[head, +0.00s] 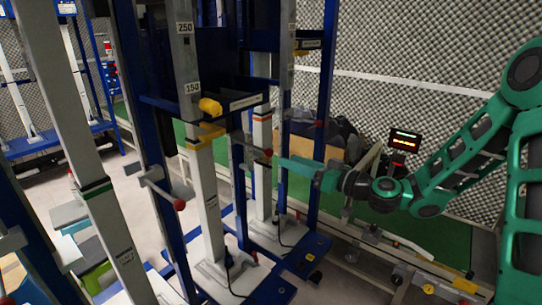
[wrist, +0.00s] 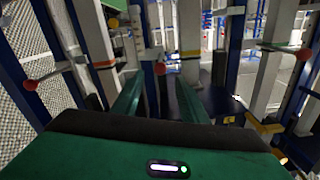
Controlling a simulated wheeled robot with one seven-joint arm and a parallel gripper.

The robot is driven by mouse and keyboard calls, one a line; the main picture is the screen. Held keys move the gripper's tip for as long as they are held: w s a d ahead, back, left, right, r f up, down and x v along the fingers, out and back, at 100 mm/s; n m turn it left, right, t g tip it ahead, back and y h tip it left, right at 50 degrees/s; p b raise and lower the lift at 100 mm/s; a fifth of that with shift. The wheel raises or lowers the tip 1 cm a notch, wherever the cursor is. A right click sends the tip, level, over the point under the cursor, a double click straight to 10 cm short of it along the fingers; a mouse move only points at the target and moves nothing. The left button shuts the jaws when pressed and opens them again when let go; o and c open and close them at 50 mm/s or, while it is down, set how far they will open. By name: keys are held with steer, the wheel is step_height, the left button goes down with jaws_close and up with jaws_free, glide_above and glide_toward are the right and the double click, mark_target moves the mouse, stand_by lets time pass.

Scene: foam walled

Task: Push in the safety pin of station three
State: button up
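My gripper (head: 282,161) points left into the row of blue and grey test stands in the head view. In the wrist view its two green fingers are apart with nothing between them, so my gripper (wrist: 158,84) is open. A rod with a red ball end (wrist: 160,68) shows just beyond and between the fingertips; the red ball (head: 267,153) is just left of them in the head view. A yellow knob (head: 210,107) sits on a grey upright above and left of my gripper; a yellow knob also shows in the wrist view (wrist: 113,22). No station number is readable, and I cannot tell which part is the safety pin.
Other red-ended rods stick out at left (wrist: 30,85) and right (wrist: 303,54) in the wrist view, and one lower in the head view (head: 179,204). White columns (head: 204,200) and blue frames crowd the space. A lit display (head: 404,140) stands behind my arm.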

mark_target(272, 154)
steer(key=x, duration=0.9)
jaws_close()
steer(key=shift+w, duration=0.15)
